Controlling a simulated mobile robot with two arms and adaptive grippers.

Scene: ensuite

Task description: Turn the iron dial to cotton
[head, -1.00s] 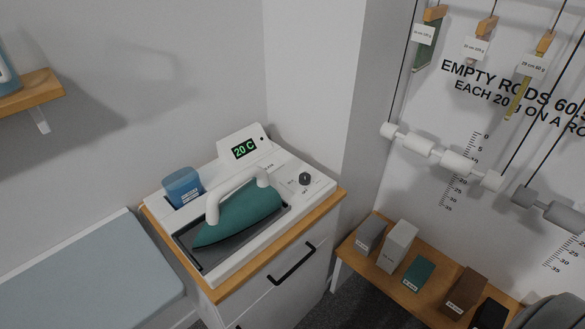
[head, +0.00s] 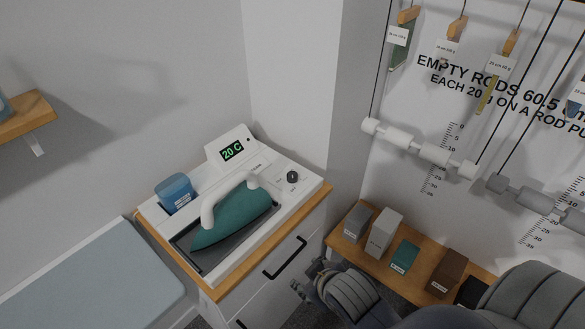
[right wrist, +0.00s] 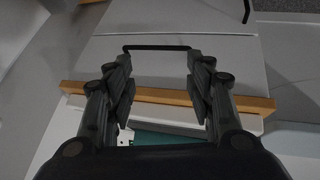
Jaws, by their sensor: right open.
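The iron dial (head: 292,177) is a small dark knob on the right end of the white ironing station (head: 240,255). The marks around it are too small to read. A teal iron (head: 232,217) with a white handle rests on the station's grey plate, left of the dial. A display (head: 232,150) behind it reads 20 C in green. My right gripper (right wrist: 157,88) is open and empty, its fingers spread toward the cabinet front in the right wrist view. In the head view my right arm comes in at the lower right, below the dial and apart from it. My left gripper is out of view.
The station stands on a wooden-topped white cabinet with a black handle (head: 285,258). A blue water tank (head: 175,192) sits at its left. A wooden bench (head: 344,243) with several blocks is at right, under hanging rods. A pale blue padded board (head: 100,285) lies at left.

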